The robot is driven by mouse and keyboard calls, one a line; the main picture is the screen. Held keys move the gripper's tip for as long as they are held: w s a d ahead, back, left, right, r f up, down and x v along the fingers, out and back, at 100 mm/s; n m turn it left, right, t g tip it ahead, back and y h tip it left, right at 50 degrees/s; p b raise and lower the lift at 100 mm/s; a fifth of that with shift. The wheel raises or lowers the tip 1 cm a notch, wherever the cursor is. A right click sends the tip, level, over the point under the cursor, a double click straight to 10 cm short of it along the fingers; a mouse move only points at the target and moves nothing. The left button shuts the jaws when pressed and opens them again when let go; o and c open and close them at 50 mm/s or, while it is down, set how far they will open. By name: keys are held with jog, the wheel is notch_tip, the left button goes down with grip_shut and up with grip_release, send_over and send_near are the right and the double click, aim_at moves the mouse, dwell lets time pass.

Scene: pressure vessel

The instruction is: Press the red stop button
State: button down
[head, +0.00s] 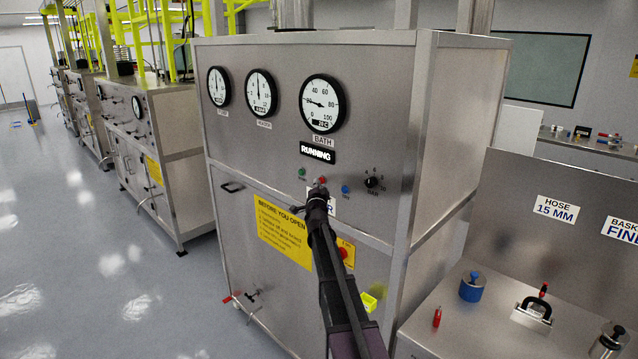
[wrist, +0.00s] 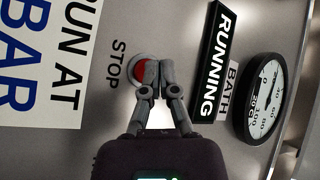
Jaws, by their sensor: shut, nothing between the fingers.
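The red stop button (wrist: 141,74) sits on the steel front panel, with the word STOP beside it in the wrist view. In the head view the red button (head: 322,181) shows just above my gripper's tip, between a green and a blue button. My gripper (wrist: 151,77) is shut and empty, its fingertips at the button and covering part of its right side in the wrist view. In the head view my gripper (head: 318,188) is at the panel just below the button. I cannot tell whether the fingertips touch it.
A lit RUNNING sign (head: 317,153) and a round BATH gauge (head: 322,104) are above the button. The green button (head: 302,172), blue button (head: 346,189) and black knob (head: 371,182) are close by. A bench with a blue weight-like object (head: 472,288) stands at right.

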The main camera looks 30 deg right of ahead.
jog(key=shift+w+d, duration=0.2)
jog(key=shift+d, duration=0.2)
dwell(0.8)
jog(key=shift+s+a, duration=0.15)
jog(key=shift+a, duration=0.3)
dwell(0.3)
jog(key=a, duration=0.1)
jog(key=s+a, duration=0.1)
jog(key=a, duration=0.1)
jog(key=s+a, duration=0.1)
jog(key=a, duration=0.1)
jog(key=shift+a, duration=0.25)
dwell(0.4)
dwell(0.7)
